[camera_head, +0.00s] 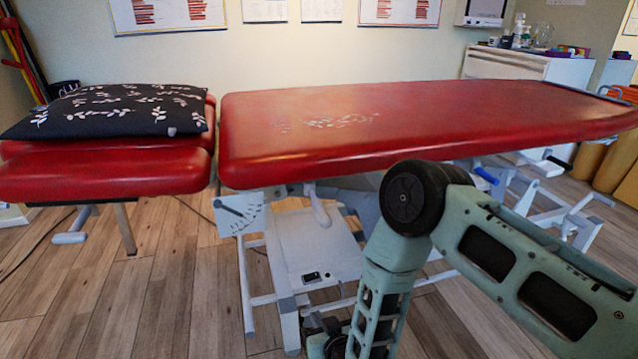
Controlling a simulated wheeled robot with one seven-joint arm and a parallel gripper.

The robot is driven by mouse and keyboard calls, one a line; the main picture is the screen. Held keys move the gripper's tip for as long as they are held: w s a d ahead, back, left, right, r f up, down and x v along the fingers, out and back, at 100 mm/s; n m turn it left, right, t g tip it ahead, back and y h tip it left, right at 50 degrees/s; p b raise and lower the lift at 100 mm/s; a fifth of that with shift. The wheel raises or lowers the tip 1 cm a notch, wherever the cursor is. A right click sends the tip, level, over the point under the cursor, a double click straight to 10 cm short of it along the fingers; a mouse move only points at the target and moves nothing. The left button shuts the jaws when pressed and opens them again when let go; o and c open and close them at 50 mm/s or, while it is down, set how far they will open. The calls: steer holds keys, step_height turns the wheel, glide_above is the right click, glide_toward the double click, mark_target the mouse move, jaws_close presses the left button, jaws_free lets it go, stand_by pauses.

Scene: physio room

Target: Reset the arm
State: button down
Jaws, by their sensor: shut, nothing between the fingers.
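My arm (545,265) is green-grey with black panels and enters from the lower right. It bends at a round black joint (412,198) in front of the treatment table, then runs down past the bottom edge of the picture. Dark joint parts (325,335) show low down, near the table's base. My gripper is not visible in this view.
A red treatment table (420,115) on a white metal frame (290,310) fills the middle, close behind my arm. A dark leaf-patterned pillow (110,108) lies on its separate left section (110,178). A white cabinet (530,68) stands back right. Wooden floor (130,290) is open at lower left.

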steer(key=s+a+r+n+g, duration=0.1)
steer(key=s+r+n+g, duration=0.2)
steer(key=r, duration=0.6)
steer(key=s+a+r+g, duration=0.1)
steer(key=s+r+g, duration=0.25)
steer(key=r, duration=0.55)
steer(key=s+d+r+n+g+h, duration=0.1)
steer(key=s+d+r+g+h, duration=0.15)
steer(key=s+d+r, duration=0.55)
steer(key=s+d+r+g+h, duration=0.25)
steer(key=s+d+r, duration=0.25)
steer(key=s+d, duration=0.4)
step_height(320, 180, up, 36)
steer(key=s+g+p, duration=0.1)
steer(key=p, duration=3.4)
steer(key=shift+s+a+f, duration=0.2)
steer(key=shift+s+a, duration=0.05)
steer(key=shift+a, duration=0.1)
steer(key=shift+a+n, duration=0.1)
steer(key=shift+n, duration=0.2)
